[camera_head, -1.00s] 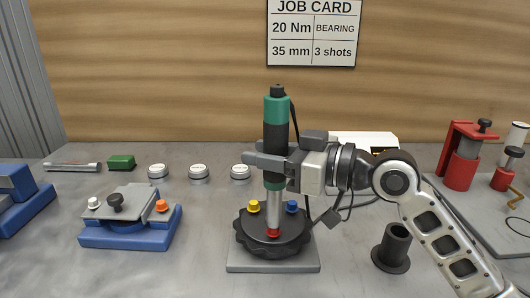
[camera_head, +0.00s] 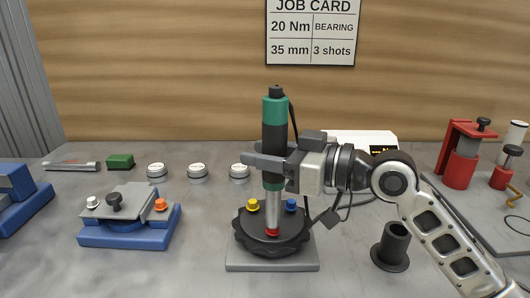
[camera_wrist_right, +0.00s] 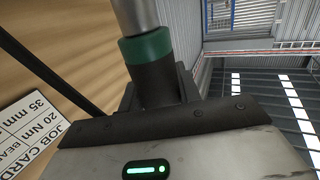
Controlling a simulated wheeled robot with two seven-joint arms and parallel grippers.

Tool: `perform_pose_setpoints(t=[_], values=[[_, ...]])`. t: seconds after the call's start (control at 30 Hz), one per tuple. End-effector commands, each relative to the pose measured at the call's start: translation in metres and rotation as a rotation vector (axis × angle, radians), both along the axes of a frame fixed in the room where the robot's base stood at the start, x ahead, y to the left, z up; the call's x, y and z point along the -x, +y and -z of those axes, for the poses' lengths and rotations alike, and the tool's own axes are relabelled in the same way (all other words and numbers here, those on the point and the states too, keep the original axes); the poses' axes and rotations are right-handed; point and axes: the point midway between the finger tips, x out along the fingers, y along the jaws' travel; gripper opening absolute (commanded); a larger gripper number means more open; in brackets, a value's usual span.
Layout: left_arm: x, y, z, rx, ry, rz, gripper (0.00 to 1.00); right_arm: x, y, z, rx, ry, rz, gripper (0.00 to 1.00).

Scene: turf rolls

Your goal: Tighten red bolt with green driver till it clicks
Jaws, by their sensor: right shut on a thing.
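The green driver (camera_head: 275,112), with a black middle and a silver shaft, stands upright. My right gripper (camera_head: 264,163) is shut around its body. The driver also shows in the right wrist view (camera_wrist_right: 147,48), held between the fingers. Its lower end is at the red bolt (camera_head: 272,233), on the front of the black round fixture (camera_head: 271,246). The tip appears to meet the bolt, but I cannot tell whether it is fully seated. A yellow bolt (camera_head: 253,205) and a blue bolt (camera_head: 291,205) sit farther back on the fixture. My left gripper is not in view.
A black cup-like holder (camera_head: 391,247) stands right of the fixture's grey base plate (camera_head: 271,266). A blue fixture (camera_head: 129,239) is on the left. Several silver-white round pieces (camera_head: 197,173) stand behind. A red press (camera_head: 461,160) stands right. A dark cable hangs by the driver.

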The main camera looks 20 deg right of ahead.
Motion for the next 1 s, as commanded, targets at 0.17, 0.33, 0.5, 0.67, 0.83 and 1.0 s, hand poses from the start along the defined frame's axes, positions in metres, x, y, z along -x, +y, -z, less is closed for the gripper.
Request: perform_pose_setpoints(t=[0.17,0.33,0.5,0.67,0.83,1.0], values=[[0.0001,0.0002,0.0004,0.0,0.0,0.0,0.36,0.0,-0.0003,-0.0001,-0.002,-0.003,0.001,0.06],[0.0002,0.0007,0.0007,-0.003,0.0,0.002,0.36,0.0,-0.0003,0.0012,0.0,-0.001,0.001,0.06],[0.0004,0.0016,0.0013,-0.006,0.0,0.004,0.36,-0.0001,-0.0004,0.0028,0.001,-0.001,0.001,0.06],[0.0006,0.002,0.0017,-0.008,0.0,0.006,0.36,-0.0001,-0.0003,0.0039,0.0,0.0,0.001,0.06],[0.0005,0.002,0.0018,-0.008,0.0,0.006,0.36,0.0,-0.0001,0.0051,0.0,0.0,0.0,0.06],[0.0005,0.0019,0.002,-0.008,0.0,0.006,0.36,0.0,-0.0002,0.0065,0.001,0.001,0.0,0.06]])
